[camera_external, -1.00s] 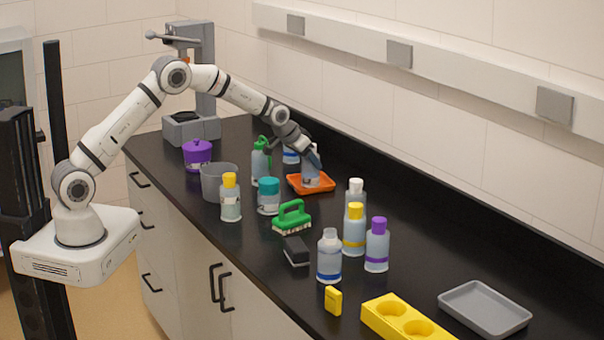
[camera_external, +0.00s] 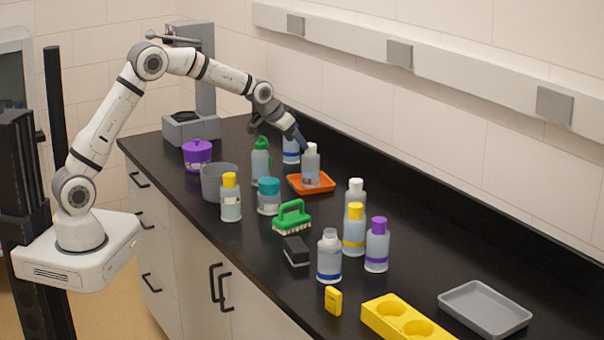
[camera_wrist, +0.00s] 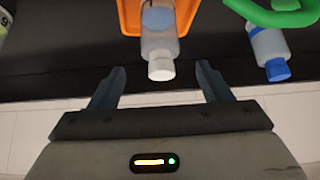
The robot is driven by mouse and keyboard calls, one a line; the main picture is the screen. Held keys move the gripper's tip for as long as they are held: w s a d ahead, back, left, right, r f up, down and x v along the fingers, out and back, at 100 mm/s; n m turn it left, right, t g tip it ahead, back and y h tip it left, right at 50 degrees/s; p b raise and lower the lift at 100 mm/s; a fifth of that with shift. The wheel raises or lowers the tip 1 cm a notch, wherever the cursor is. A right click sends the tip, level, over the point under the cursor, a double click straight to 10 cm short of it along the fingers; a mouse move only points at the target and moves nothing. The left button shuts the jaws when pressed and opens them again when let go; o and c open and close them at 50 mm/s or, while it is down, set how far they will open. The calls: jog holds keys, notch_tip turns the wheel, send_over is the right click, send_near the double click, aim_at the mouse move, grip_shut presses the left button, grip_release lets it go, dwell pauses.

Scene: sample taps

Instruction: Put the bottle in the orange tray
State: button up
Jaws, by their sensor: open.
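A clear bottle with a white cap (camera_external: 311,166) stands upright in the orange tray (camera_external: 329,185). In the wrist view the same bottle (camera_wrist: 158,45) shows in front of my fingers, over the orange tray (camera_wrist: 128,18). My gripper (camera_external: 302,140) is just above and to the left of the bottle's cap in the external view. In the wrist view my gripper (camera_wrist: 158,85) has its two fingers spread wide, with nothing held between them and the bottle's cap just beyond the fingertips.
Close to the tray stand a blue-banded bottle (camera_external: 291,151) and a green-topped bottle (camera_external: 261,160). A grey beaker (camera_external: 218,181), teal-lidded jar (camera_external: 268,196) and green brush (camera_external: 292,215) are nearer. Several bottles, a yellow rack (camera_external: 405,318) and a grey tray (camera_external: 485,308) lie to the right.

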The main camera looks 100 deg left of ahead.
jog(key=shift+v, duration=1.45)
jog(key=s+d+r+m+h, duration=0.1)
jog(key=d+r+m, duration=0.15)
jog(key=d, duration=1.15)
jog(key=s+d+r+m+h, duration=0.15)
jog(key=d+r, duration=0.25)
jog(key=d, duration=1)
jog(key=s+d+f+m+g+h, duration=0.1)
jog(key=s+d+f+m, duration=0.1)
jog(key=s+d, duration=0.8)
jog(key=s+d+f+m+h, duration=0.1)
jog(key=s+d+f+m, duration=0.1)
jog(key=s+d, duration=0.9)
jog(key=shift+d+m+g, duration=0.4)
jog(key=shift+d+m, duration=0.1)
jog(key=shift+d, duration=0.5)
